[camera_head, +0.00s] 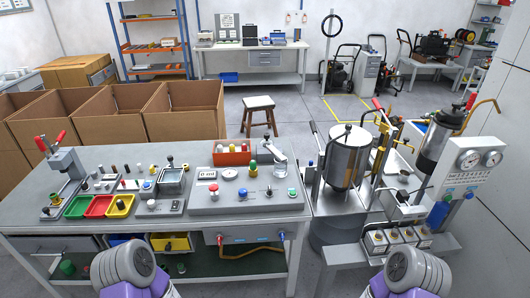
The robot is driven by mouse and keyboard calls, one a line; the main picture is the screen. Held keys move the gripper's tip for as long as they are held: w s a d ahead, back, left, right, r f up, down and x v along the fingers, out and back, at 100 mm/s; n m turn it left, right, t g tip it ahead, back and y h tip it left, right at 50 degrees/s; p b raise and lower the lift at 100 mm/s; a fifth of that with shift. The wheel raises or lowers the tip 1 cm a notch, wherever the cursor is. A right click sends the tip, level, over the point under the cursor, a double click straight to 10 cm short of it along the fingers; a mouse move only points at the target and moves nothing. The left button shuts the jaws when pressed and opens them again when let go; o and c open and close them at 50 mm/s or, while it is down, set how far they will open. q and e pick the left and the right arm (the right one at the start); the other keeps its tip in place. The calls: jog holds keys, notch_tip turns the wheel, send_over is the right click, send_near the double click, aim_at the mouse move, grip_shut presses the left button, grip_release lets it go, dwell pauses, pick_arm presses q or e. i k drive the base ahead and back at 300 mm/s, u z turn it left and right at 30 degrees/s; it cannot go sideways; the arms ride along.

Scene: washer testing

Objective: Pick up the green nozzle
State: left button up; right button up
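I cannot single out a green nozzle with certainty. A small green-bodied piece (253,170) stands upright on the grey test panel (215,196) on the bench, in front of the orange bin (230,158). Another green cylindrical piece (67,267) is on the shelf under the bench at the left. Parts of my two arms show at the bottom edge, one at the left and one at the right. Neither gripper's fingers show, and nothing is seen held.
The workbench (30,220) holds green, red and yellow trays, a red-handled press (65,165) and several small fittings. A metal tank (348,157) and a gauge panel (470,175) stand at the right. Cardboard boxes (110,116) and a stool (259,104) are behind the bench.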

aim_at(253, 165)
jog(key=u, duration=0.4)
jog(key=i, duration=1.1)
jog(key=u, duration=0.3)
